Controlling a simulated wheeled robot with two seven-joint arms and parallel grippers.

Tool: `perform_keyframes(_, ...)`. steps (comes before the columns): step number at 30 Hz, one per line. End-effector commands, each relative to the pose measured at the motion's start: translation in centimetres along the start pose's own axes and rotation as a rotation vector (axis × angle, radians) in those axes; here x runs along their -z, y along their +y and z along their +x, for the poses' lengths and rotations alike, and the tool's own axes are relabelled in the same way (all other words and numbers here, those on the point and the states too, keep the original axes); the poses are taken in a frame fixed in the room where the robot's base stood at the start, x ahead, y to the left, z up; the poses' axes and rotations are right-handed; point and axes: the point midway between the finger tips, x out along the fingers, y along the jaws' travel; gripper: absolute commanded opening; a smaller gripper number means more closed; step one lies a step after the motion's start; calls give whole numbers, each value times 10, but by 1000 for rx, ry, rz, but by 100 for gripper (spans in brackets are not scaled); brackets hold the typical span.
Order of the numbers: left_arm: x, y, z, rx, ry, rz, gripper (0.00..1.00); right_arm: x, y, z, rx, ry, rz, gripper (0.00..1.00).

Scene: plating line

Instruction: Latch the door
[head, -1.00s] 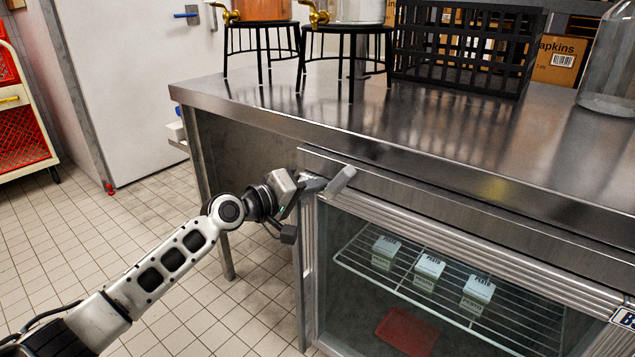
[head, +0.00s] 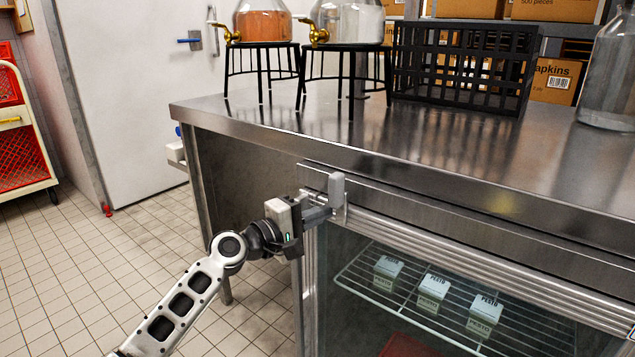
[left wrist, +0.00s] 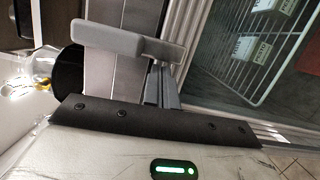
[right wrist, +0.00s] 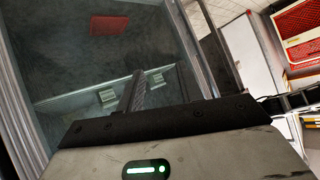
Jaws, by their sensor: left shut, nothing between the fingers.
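The glass fridge door (head: 355,293) under the steel counter looks closed against its frame. A grey latch lever (head: 338,190) stands upright at the door's upper left corner; it also shows in the left wrist view (left wrist: 125,40). My left gripper (head: 322,212) is shut and empty, its fingertips right against or just beside the lever's lower part. In the left wrist view my left fingers (left wrist: 162,85) are together below the lever; contact is hard to tell. My right gripper (right wrist: 135,90) shows only in the right wrist view, in front of glass; its jaw opening is unclear.
Behind the glass are several pesto boxes (head: 433,287) on a wire shelf (head: 363,285) and a red item (head: 405,346). On the counter (head: 440,165) stand two drink dispensers (head: 262,22), a black crate (head: 465,65) and a glass jar (head: 608,80).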

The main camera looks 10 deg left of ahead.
Motion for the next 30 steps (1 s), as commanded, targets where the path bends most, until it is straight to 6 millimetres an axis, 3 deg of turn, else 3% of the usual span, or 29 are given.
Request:
perform_keyframes(14,1,-1,0,-1,0,-2,0,-3,-1,0,2,-2,-1,36)
perform_keyframes(20,20,-4,-8,-2,3,0,0,-2,-3,3,16,57,-7,36)
perform_keyframes(23,38,-5,-15,-2,5,-1,0,8,-10,-2,41,136,-20,36)
perform_keyframes(30,36,2,-66,3,3,-1,0,13,-9,-5,30,108,-15,36)
